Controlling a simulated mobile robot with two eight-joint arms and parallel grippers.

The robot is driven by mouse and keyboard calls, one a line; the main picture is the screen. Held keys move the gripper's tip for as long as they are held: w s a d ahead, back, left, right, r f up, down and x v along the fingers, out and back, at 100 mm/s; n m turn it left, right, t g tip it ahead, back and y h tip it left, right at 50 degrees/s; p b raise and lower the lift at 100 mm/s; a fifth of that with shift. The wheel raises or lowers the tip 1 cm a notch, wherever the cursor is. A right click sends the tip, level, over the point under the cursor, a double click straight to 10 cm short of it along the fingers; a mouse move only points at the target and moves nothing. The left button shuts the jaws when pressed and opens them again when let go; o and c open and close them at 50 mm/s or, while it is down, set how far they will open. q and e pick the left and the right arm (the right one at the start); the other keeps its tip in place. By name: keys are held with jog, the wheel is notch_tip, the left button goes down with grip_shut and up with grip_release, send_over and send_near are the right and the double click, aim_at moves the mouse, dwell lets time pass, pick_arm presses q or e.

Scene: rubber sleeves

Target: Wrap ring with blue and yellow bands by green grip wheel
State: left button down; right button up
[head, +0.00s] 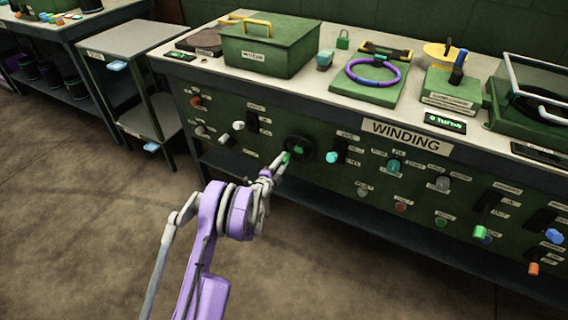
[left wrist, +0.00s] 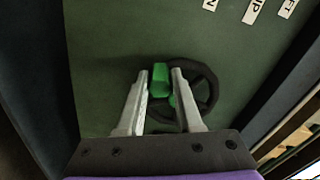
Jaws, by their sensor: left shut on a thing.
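The black hand wheel (head: 304,143) with a green grip (head: 286,156) is on the front of the green bench. My left gripper (head: 282,161) is at that grip. In the left wrist view, the fingers of my left gripper (left wrist: 160,78) are on both sides of the green grip (left wrist: 160,72), shut on it, with the dark wheel (left wrist: 210,88) behind. A purple-blue ring (head: 349,75) lies on a green stand (head: 385,97) on the bench top. My right gripper is not in view.
The panel marked WINDING (head: 406,136) has several knobs and levers close around the wheel. A display (head: 445,121) appears to read "0 turns". A green box (head: 262,50) and a yellow-topped device (head: 450,82) stand on the bench. The floor in front is clear.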

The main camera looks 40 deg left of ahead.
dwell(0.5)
pick_arm(q)
jog(key=c, duration=0.6)
grip_release()
jog(key=shift+o, duration=0.2)
jog(key=shift+s, duration=0.1)
jog(key=p+v, duration=0.1)
jog(key=v, duration=0.9)
jog(key=shift+s, duration=0.25)
jog(key=shift+d, duration=0.15)
